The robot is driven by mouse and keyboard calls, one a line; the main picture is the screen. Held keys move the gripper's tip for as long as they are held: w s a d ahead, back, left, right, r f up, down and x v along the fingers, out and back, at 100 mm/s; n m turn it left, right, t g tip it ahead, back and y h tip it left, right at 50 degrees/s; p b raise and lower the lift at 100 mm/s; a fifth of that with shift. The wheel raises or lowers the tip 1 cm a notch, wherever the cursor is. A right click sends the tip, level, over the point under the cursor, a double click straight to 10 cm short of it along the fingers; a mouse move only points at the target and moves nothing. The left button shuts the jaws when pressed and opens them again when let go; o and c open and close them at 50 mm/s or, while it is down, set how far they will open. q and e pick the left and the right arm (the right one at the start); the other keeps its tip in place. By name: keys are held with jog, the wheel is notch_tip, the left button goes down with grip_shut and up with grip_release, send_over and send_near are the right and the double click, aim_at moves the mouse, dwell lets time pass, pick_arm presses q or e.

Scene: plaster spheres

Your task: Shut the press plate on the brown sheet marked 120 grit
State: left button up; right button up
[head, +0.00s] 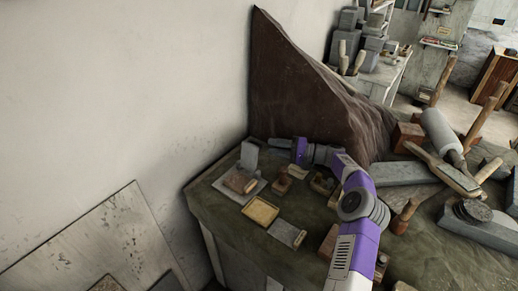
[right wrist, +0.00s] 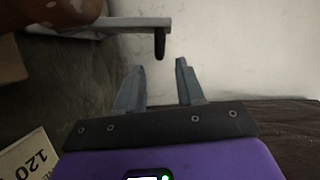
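The press plate (head: 249,155) is a grey plate standing upright at the back of a flat grey base (head: 222,187). In the right wrist view the plate (right wrist: 125,24) shows nearly edge-on, with a short black handle (right wrist: 158,44) pointing towards my gripper. A brown piece (head: 240,183) lies on the base; its marking is too small to read. My right gripper (head: 273,143) is just right of the plate. In the right wrist view its fingers (right wrist: 160,66) are open and empty, short of the handle. A beige card (right wrist: 27,158) marked 120 lies below my wrist. My left gripper is out of view.
A yellow tray (head: 260,213) and a grey slab (head: 287,234) lie at the table's front. Small brown blocks (head: 282,183) stand below my right arm. A tall dark brown mass (head: 300,85) rises behind. Mallets and tools crowd the right side.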

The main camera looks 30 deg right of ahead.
aim_at(259, 145)
jog(key=x, duration=0.6)
jog(key=shift+w+a, duration=0.2)
grip_shut()
jog(key=shift+f, duration=0.1)
